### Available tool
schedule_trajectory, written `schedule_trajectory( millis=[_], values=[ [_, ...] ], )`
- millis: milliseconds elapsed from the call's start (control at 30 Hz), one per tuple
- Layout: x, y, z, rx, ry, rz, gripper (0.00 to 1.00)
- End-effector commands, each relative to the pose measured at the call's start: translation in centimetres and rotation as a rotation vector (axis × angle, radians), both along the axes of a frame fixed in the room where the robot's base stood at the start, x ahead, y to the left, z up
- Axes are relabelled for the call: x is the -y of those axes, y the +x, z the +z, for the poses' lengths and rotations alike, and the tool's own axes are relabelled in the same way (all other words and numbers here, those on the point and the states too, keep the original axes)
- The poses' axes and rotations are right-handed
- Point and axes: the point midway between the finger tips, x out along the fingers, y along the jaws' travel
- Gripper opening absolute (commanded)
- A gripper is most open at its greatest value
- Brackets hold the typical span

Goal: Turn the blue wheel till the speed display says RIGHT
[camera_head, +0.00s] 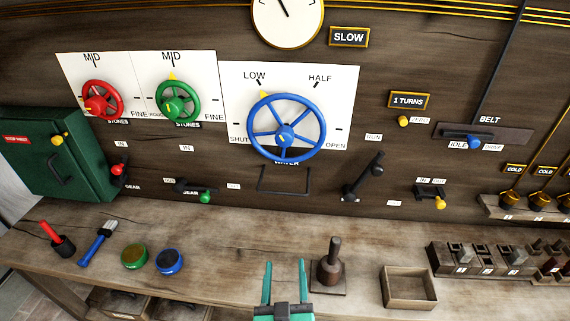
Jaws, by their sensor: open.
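The blue wheel (316,127) is mounted on a white plate (236,98) marked SHUT, LOW, HALF and OPEN, with WATER below it. Its yellow pointer mark sits at the upper left of the rim, near LOW. The speed display (348,37) above right of the wheel reads SLOW. A round dial (287,18) with a dark hand is partly cut off at the top. My gripper (286,265) is at the bottom centre, below the wheel and apart from it. Its two green fingers are spread, with nothing between them.
A red wheel (102,100) and a green wheel (178,102) are on the left. A dark lever (364,177) and a bracket (283,191) stick out below the blue wheel. A dark handled weight (328,272) and a wooden box (408,287) stand on the bench right of my gripper.

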Motion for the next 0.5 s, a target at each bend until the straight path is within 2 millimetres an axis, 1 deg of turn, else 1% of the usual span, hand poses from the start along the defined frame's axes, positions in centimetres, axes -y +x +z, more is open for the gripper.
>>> schedule_trajectory(
  millis=[33, 167, 200, 367, 500],
  values=[
    [-0.1, 1.5, 1.5, 0.017, -0.001, -0.005, 0.56],
    [-0.2, 4.4, 4.6, 0.034, -0.001, -0.018, 0.56],
    [-0.2, 5.3, 5.6, 0.039, 0.0, -0.022, 0.56],
    [-0.4, 8.3, 9.9, 0.059, 0.01, -0.04, 0.56],
    [-0.5, 10.4, 14.0, 0.076, 0.025, -0.056, 0.56]
  ],
)
